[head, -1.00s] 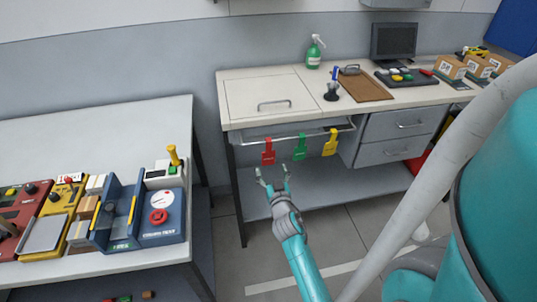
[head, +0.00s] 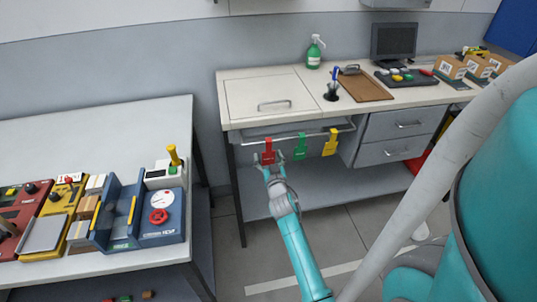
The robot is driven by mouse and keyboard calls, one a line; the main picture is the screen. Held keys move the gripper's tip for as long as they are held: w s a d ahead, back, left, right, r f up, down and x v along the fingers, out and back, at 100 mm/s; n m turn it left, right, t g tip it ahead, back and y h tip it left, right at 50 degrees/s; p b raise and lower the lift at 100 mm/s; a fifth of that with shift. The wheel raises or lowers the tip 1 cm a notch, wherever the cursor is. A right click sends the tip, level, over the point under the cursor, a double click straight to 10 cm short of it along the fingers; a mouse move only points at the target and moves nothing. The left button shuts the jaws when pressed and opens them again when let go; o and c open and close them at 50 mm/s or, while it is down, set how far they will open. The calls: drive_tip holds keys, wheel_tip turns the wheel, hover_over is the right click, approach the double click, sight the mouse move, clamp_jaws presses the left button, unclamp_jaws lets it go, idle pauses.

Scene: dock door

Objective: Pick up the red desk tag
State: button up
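The red desk tag (head: 267,152) hangs from the rail (head: 300,138) at the front of the desk, leftmost of three tags. My gripper (head: 270,162) is at the red tag, with its fingers apart, one near each side of the tag. Its fingers are small in the head view, and I cannot tell whether they touch the tag. A green tag (head: 300,147) and a yellow tag (head: 330,143) hang to the right on the same rail.
The white desk (head: 290,115) carries a green spray bottle (head: 313,52), a clipboard (head: 366,88) and a monitor (head: 393,42). A lower shelf (head: 330,195) lies beneath the rail. A second table (head: 90,130) with devices stands at left.

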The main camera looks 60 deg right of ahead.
drive_tip(key=c, duration=0.6)
drive_tip(key=shift+s+r, duration=0.1)
